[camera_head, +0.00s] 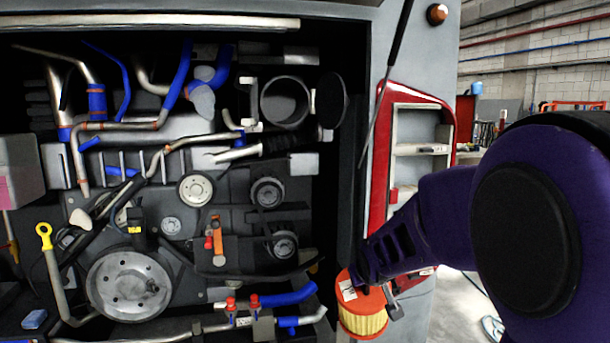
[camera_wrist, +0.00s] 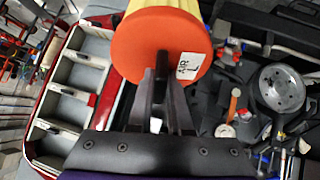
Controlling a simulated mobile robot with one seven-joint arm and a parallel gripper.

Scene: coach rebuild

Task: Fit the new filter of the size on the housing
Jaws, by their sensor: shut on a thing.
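A filter (camera_head: 363,322) with an orange end cap and a yellow pleated body hangs at the lower right of the engine bay. In the wrist view its orange cap (camera_wrist: 135,55) faces me and bears a white label with letters that look like "AR L". My gripper (camera_head: 358,284) is shut on the filter at its cap; the fingers (camera_wrist: 162,85) meet at a dark piece in the cap's middle. A round, open-mouthed housing (camera_head: 285,102) is at the upper right of the bay, its dark round lid (camera_head: 331,100) swung open to the right. No size mark is readable on the housing.
A red-framed shelf recess (camera_head: 378,165) is right of the bay; its shelves (camera_wrist: 70,92) look mostly empty. A black strut (camera_head: 386,80) slants down between bay and recess. Pipes, blue hoses and pulleys (camera_head: 128,284) crowd the bay. A yellow-ringed dipstick (camera_head: 44,236) stands left.

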